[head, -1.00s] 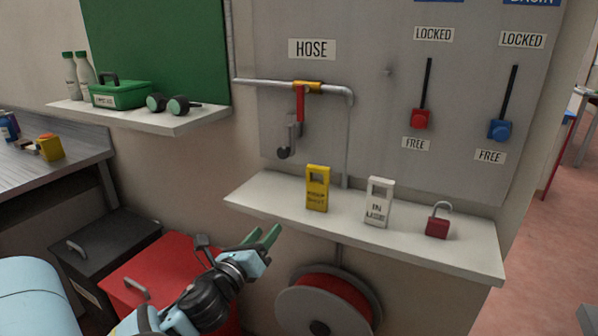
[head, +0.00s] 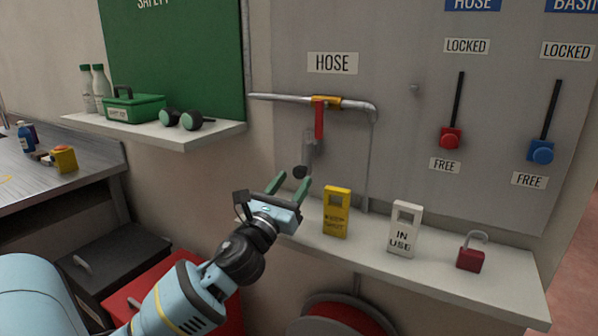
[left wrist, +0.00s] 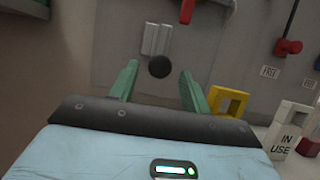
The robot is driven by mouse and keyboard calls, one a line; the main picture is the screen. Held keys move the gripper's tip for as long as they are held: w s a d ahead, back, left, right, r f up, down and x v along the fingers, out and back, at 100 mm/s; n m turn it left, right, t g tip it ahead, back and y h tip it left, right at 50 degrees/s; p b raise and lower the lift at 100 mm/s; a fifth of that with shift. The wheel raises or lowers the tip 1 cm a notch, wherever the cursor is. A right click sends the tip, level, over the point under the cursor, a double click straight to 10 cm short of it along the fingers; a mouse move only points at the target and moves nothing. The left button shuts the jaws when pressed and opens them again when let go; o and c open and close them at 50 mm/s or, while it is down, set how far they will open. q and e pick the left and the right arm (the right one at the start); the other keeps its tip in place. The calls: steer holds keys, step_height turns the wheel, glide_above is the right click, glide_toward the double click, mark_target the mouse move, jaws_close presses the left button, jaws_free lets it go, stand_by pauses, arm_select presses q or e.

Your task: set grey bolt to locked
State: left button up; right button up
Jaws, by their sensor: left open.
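A grey bolt-like fitting (head: 309,146) with a dark round knob (head: 300,172) is on the grey panel, just below the red valve lever (head: 319,120). In the left wrist view the grey fitting (left wrist: 157,39) is upright and its dark knob (left wrist: 160,67) appears between my fingertips. I see no LOCKED or FREE label beside it. My left gripper (head: 291,182) is open and empty, with green fingers, close below the knob in the head view. Whether it touches the knob I cannot tell. My right gripper is not in view.
Below the panel, a white shelf (head: 440,262) holds a yellow tag (head: 336,212), a white IN USE tag (head: 404,228) and a red padlock (head: 470,256). Red (head: 450,138) and blue (head: 540,151) sliders with LOCKED and FREE labels are to the right. A hose reel (head: 340,318) hangs below.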

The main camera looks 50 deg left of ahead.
mark_target(298, 175)
arm_select(q)
steer(key=shift+x, duration=2.05)
jaws_close()
